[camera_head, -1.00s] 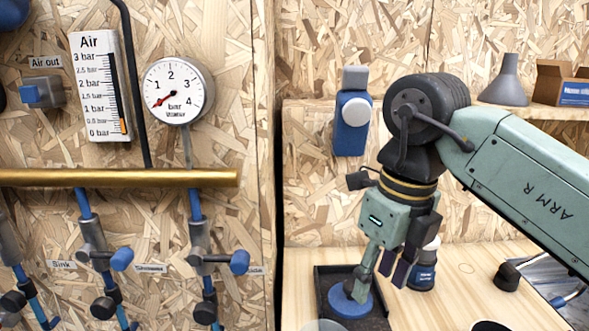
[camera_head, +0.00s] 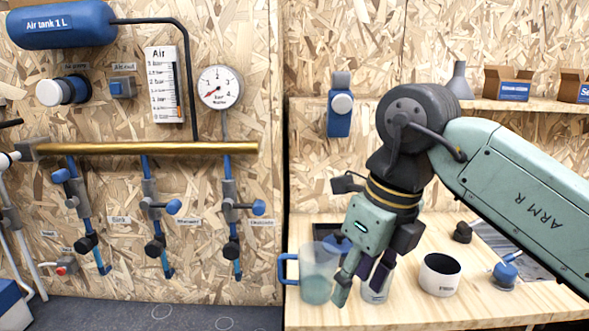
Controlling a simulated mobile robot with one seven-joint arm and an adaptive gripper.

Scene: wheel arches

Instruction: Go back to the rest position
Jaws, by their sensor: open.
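My gripper (camera_head: 364,284) hangs from my green arm on the right side of the head view, fingers pointing down and slightly left. Its fingers are apart with nothing held between them. It is over the wooden bench top, just right of a clear jug (camera_head: 318,272) with a blue handle. A small light container (camera_head: 375,292) shows behind the fingers, partly hidden by them.
A white cup (camera_head: 440,275) with a dark inside and a small blue item (camera_head: 505,272) stand to the right. A shelf (camera_head: 530,105) holds a funnel (camera_head: 459,82) and boxes (camera_head: 507,83). A brass pipe (camera_head: 150,148) with blue valves crosses the left panel. The front right bench is clear.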

